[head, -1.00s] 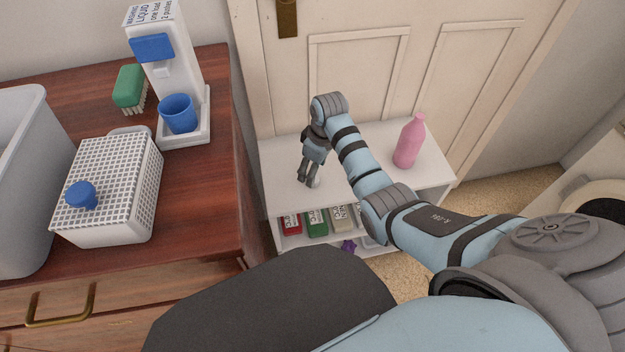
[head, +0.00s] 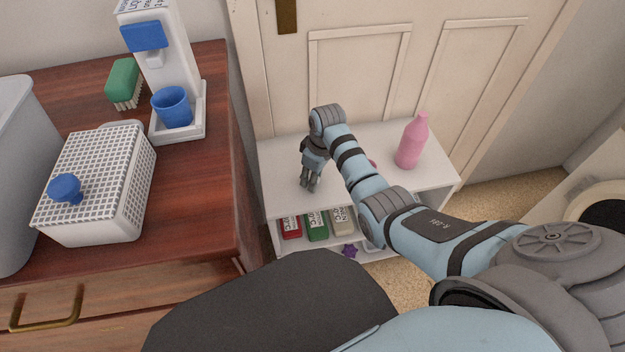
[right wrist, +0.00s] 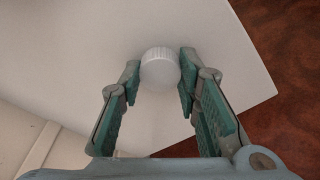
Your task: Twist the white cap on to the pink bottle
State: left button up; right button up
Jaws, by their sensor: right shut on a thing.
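The pink bottle (head: 411,145) stands upright on the white top of a low shelf unit, at the right of the head view. The white cap (right wrist: 160,68), round with a ribbed side, is between the fingers of my right gripper (right wrist: 159,80) in the right wrist view. That gripper is shut on the cap. In the head view my right gripper (head: 310,186) points down at the left part of the shelf top, left of the bottle and apart from it. The cap cannot be made out in the head view. My left gripper is not in view.
A small pink thing (head: 373,164) shows partly behind my right arm. The shelf unit (head: 283,170) holds red, green and pale packs below. A dresser (head: 205,190) at left bears a white basket (head: 90,212), dispenser, blue cup (head: 172,107) and green brush. A door stands behind.

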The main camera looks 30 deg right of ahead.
pick_arm(q)
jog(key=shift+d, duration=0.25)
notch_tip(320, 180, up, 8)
jog(key=p, duration=0.8)
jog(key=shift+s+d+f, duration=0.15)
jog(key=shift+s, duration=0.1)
pick_arm(e)
notch_tip(320, 180, up, 20)
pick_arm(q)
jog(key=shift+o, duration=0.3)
